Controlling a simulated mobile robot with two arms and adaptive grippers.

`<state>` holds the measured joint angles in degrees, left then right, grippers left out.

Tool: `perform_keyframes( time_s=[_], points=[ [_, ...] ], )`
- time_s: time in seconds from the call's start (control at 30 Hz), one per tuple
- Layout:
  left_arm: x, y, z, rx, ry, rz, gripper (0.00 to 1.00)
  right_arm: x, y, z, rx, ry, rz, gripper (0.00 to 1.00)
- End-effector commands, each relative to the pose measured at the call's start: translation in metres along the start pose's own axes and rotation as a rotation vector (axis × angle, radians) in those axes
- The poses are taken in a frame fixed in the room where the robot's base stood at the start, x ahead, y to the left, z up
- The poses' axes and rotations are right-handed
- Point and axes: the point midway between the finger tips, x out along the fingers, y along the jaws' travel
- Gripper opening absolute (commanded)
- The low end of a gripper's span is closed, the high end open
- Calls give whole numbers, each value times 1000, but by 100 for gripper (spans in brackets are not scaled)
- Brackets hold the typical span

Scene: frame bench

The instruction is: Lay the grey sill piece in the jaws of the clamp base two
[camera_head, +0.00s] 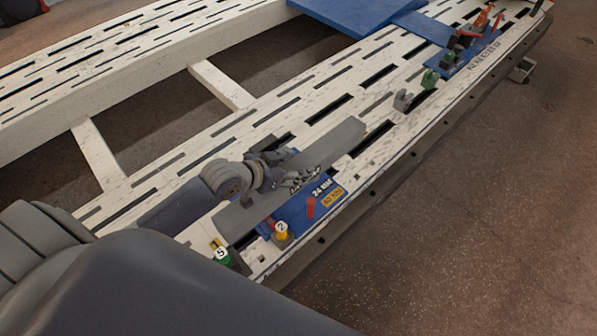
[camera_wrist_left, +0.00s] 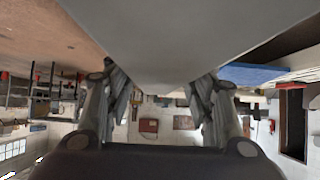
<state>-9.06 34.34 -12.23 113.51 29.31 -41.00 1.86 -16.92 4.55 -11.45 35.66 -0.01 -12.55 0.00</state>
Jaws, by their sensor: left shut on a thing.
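The grey sill piece (camera_head: 343,143) is a long flat bar running diagonally along the slotted white bench. My left gripper (camera_head: 292,181) is shut on it near its middle. In the left wrist view the sill piece (camera_wrist_left: 185,40) fills the top, between the fingers of my left gripper (camera_wrist_left: 163,85). The clamp base two (camera_head: 297,213) is a blue plate with a yellow knob marked 2 (camera_head: 281,231) and a red handle. The bar passes over the blue plate's far side and hides its jaws; I cannot tell whether it touches them. My right gripper is not in view.
A green knob marked 5 (camera_head: 221,254) stands near the bar's near end. Small grey (camera_head: 403,100) and green (camera_head: 429,79) clamps stand farther along the bench (camera_head: 330,105). Another blue base with red handles (camera_head: 470,52) is at the far right. Blue panels (camera_head: 360,12) lie at the back.

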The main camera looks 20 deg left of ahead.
Motion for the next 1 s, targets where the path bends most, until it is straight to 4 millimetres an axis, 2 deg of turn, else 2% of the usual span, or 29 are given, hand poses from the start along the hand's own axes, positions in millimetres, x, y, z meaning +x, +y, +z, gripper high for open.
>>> perform_keyframes(
  time_s=[0.03,0.27,0.6,0.8,1.0],
  points=[
    [1,-12,-11,9,20,1,0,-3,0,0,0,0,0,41],
    [11,-60,-20,19,23,15,0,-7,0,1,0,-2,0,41],
    [11,-143,-52,15,28,9,0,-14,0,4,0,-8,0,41],
    [7,-167,-64,9,28,4,0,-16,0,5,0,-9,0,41],
    [7,-172,-65,8,27,4,0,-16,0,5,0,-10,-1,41]
  ],
)
